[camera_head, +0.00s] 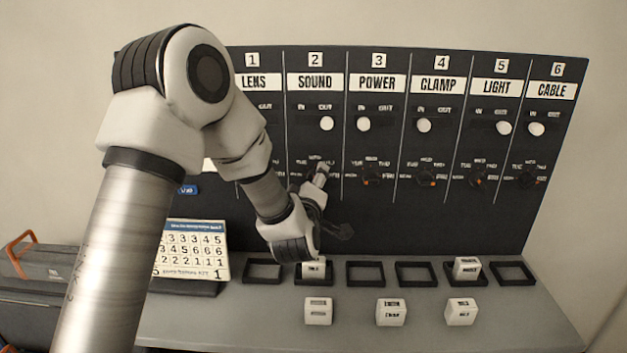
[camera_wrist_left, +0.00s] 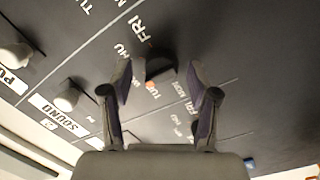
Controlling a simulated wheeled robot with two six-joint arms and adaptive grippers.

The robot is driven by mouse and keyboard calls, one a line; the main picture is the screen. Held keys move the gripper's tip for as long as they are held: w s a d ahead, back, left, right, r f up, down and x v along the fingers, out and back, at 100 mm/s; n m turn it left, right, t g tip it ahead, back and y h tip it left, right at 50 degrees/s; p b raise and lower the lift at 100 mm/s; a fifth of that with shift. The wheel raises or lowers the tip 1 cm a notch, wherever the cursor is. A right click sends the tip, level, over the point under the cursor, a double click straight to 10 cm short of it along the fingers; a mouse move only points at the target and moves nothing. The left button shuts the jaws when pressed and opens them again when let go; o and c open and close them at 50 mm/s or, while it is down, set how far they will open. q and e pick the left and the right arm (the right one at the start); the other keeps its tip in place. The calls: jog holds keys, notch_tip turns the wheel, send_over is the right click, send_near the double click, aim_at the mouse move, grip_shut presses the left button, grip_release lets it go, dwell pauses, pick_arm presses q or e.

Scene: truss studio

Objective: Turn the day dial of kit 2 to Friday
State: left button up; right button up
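The kit 2 panel, labelled SOUND (camera_head: 314,82), is in the upper middle of the head view. Its day dial is a dark knob (camera_wrist_left: 158,66), mostly hidden by my gripper in the head view. In the left wrist view an orange mark shows at the knob's lower edge, near letters that look like TUE; FRI (camera_wrist_left: 145,28) is printed above the knob. My left gripper (camera_wrist_left: 159,75) is open, one finger on each side of the knob, with gaps visible. It also shows in the head view (camera_head: 320,174). My right gripper is not in view.
Neighbouring dials, such as the POWER dial (camera_head: 370,176), sit to the right on the same board. White round knobs are above them. Below, a grey table (camera_head: 250,320) carries black square frames, several white blocks (camera_head: 391,312) and a calendar (camera_head: 192,250).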

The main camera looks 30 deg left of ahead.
pick_arm(q)
jog(key=shift+s, duration=0.15)
jog(key=c, duration=0.5)
grip_shut()
jog(key=shift+r+m, duration=0.15)
jog(key=shift+m, duration=0.25)
jog(key=shift+c, duration=2.2)
grip_release()
jog(key=m, duration=0.2)
jog(key=shift+r+m, duration=0.1)
jog(key=shift+m, duration=0.2)
jog(key=m+p, duration=0.1)
jog(key=m, duration=0.3)
jog(key=m+g+p, duration=0.1)
jog(key=m+p, duration=0.1)
jog(key=m, duration=0.2)
jog(key=m+g+y+p, duration=0.1)
jog(key=m, duration=0.4)
jog(key=shift+w+d+p, duration=0.15)
jog(key=shift+w+p, duration=0.1)
jog(key=shift+p, duration=0.15)
